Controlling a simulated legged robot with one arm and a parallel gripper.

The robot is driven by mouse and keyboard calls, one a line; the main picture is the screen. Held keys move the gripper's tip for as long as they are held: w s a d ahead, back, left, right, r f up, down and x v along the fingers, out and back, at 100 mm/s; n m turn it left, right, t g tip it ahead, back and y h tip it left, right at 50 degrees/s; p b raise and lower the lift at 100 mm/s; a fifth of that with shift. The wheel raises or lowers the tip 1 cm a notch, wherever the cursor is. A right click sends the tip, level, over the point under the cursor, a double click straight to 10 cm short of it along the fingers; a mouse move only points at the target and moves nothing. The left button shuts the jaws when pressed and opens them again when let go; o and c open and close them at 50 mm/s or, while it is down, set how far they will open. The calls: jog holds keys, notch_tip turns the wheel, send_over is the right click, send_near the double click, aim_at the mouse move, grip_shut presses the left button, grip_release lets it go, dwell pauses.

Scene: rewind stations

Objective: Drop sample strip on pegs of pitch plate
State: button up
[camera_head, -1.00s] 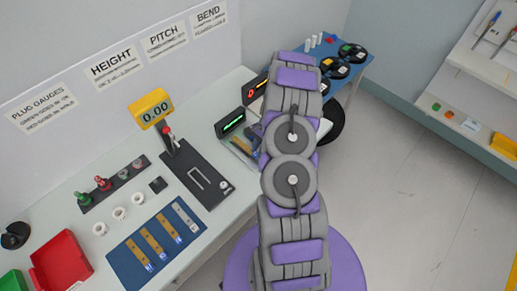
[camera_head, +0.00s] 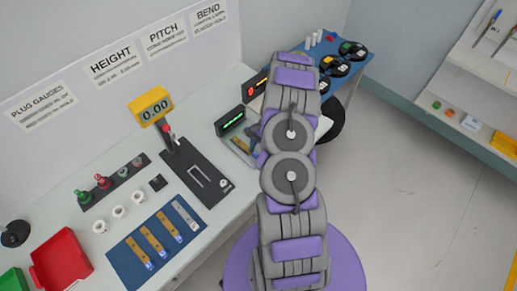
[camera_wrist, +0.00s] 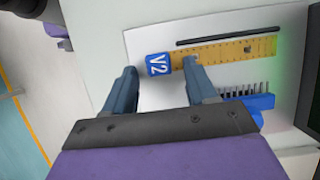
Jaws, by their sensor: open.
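A yellow-orange sample strip (camera_wrist: 225,51) with a blue V2 tag (camera_wrist: 158,65) lies on or just over the pale pitch plate (camera_wrist: 150,98) in the wrist view. Small marks run along the strip. I cannot tell whether it is seated on pegs. My gripper (camera_wrist: 160,70) is open, with one finger on each side of the blue tag and a gap at least on the left. In the head view my arm hides the gripper and most of that station; a bit of orange strip (camera_head: 240,143) shows beside the arm.
A black bar (camera_wrist: 228,36) lies along the strip and a blue toothed piece (camera_wrist: 250,103) on its other side. A blue mat (camera_head: 127,263) with several strips, the height gauge (camera_head: 151,105), a red bin (camera_head: 62,262) and white rings share the bench.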

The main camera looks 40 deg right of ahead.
jog(key=shift+r, duration=0.1)
jog(key=v, duration=1.7)
jog(key=shift+p, duration=0.45)
jog(key=shift+d, duration=0.1)
